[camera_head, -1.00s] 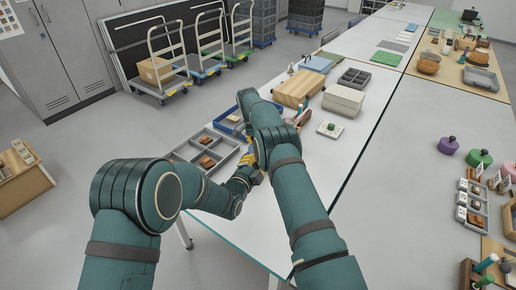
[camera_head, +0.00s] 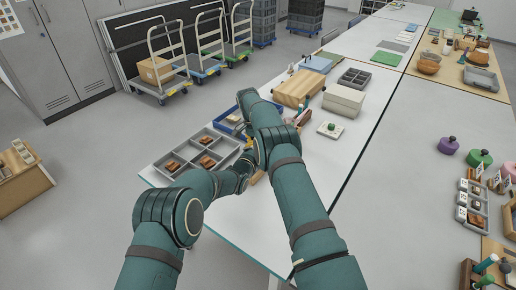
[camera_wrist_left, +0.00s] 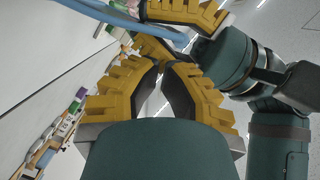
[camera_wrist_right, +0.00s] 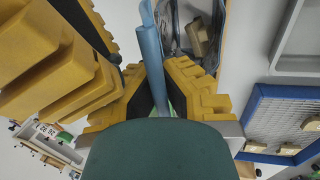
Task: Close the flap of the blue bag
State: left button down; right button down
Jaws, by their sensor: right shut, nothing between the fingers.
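The blue bag's blue edge strip (camera_wrist_right: 152,50) shows in the right wrist view, running down to my right gripper (camera_wrist_right: 151,75). Beside it, a clear greyish part (camera_wrist_right: 180,45) holds a pale piece (camera_wrist_right: 199,37). Whether the strip is the flap is unclear. My right gripper is shut at the strip with nothing gripped. My left gripper's yellow fingers (camera_wrist_right: 50,60) loom close on the left. In the left wrist view, my left gripper (camera_wrist_left: 163,65) has its tips together, just below the blue strip (camera_wrist_left: 115,15) and my right gripper's yellow fingers. In the head view, my arms hide the bag.
A grey divided tray (camera_head: 197,152) with brown sherds lies left of my grippers, and a blue-rimmed tray (camera_head: 222,122) lies behind it. A wooden box (camera_head: 299,88), a white box (camera_head: 344,100) and a small white plate (camera_head: 330,130) stand farther back.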

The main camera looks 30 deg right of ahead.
pick_arm(q)
jog(key=shift+w+a+f, duration=0.1)
jog(key=shift+w+f, duration=0.1)
jog(key=shift+w, duration=0.05)
pick_arm(e)
jog(key=shift+s, duration=0.1)
pick_arm(q)
jog(key=shift+w, duration=0.1)
jog(key=shift+w+a+f, duration=0.2)
jog(key=shift+w+a, duration=0.05)
jog(key=shift+w, duration=0.25)
pick_arm(e)
jog(key=c, duration=1.2)
grip_release()
